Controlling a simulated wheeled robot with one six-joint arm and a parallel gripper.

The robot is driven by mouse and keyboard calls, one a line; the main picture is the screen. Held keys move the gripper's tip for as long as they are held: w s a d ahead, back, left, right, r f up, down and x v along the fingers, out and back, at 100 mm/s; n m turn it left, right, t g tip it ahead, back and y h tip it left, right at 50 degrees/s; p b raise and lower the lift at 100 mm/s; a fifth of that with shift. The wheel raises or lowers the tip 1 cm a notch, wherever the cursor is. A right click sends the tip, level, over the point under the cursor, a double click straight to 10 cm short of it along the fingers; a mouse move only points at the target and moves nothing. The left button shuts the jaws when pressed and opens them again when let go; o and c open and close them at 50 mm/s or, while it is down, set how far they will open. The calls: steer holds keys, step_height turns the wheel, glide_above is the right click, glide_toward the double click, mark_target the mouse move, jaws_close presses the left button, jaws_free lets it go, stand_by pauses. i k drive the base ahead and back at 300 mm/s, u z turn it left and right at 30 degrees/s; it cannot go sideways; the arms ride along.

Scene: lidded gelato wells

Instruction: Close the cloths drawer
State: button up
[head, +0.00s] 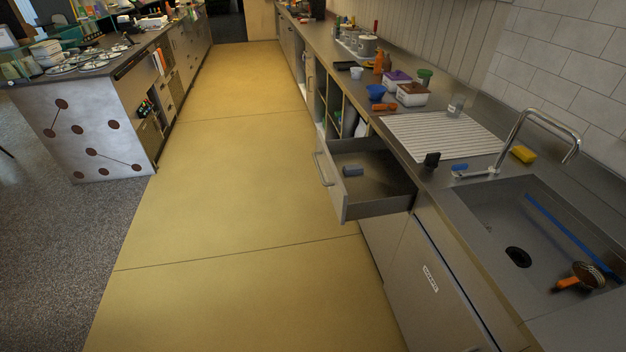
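An open drawer (384,207) juts out from the right-hand counter into the aisle, just left of the sink. Its front panel carries a bar handle (322,169) that faces the aisle. Inside lies one small grey-blue item (352,171), which may be a folded cloth; the rest of the visible drawer floor looks bare. No label is readable on the drawer, so I cannot tell by name that it is the cloths drawer. My gripper is not in view.
The yellow floor (220,200) of the aisle is clear. A sink (545,225) with a tap (535,125) and a ribbed drainboard (440,135) lie on the right counter. Tubs (412,94) and a blue bowl (376,92) stand behind. A polka-dot-ended counter (85,135) borders the left.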

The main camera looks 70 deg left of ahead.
mark_target(385, 186)
steer(key=u, duration=3.7)
steer(key=k, duration=1.1)
steer(key=z, duration=0.8)
steer(key=i, duration=2)
steer(key=u, duration=0.9)
steer(key=i, duration=0.65)
steer(key=u, duration=0.25)
